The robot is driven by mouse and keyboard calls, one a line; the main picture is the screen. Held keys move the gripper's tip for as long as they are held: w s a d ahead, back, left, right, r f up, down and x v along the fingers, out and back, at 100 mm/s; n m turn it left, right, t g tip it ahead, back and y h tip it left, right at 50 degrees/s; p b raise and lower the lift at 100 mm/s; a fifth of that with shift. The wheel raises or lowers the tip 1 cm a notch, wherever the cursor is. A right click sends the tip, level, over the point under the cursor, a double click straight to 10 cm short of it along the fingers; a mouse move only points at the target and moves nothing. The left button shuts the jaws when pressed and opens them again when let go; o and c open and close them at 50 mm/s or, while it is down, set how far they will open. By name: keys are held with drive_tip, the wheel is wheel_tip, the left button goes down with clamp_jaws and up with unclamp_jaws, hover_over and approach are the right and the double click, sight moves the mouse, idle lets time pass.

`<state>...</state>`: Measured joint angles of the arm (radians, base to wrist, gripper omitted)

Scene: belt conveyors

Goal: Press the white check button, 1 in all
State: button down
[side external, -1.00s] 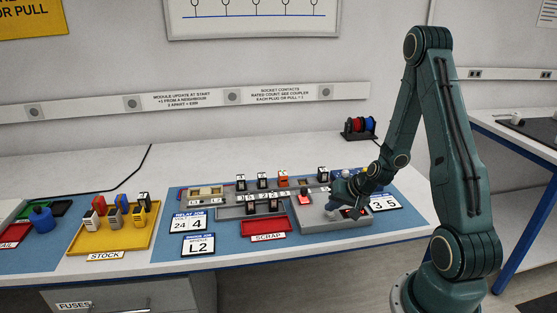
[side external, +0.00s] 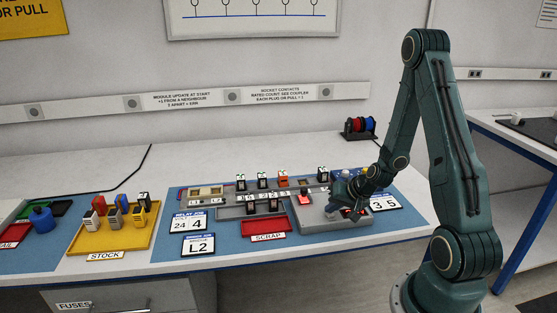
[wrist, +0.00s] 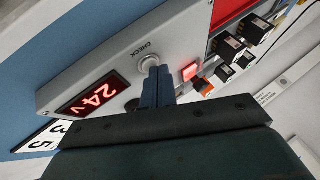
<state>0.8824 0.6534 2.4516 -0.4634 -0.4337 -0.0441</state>
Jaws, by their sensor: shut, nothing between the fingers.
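The white check button (wrist: 148,61) is a round knob on the grey panel (wrist: 120,62), beside the printed word CHECK in the wrist view. My gripper (wrist: 152,72) is shut and empty, its fingertips at the button and covering its near edge. I cannot tell whether they press it down. In the side external view my gripper (side external: 333,209) points down at the panel, and the button is hidden behind it. A display (wrist: 92,97) beside the button glows red and reads 24 V.
A lit red square (wrist: 189,72) sits on the panel right of the fingers. Several fuse modules (side external: 263,180) stand in the rack left of my gripper.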

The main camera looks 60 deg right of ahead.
sight(332, 215)
idle(0.5)
drive_tip(key=shift+r, duration=0.7)
drive_tip(key=shift+r, duration=0.1)
drive_tip(key=shift+r, duration=2.45)
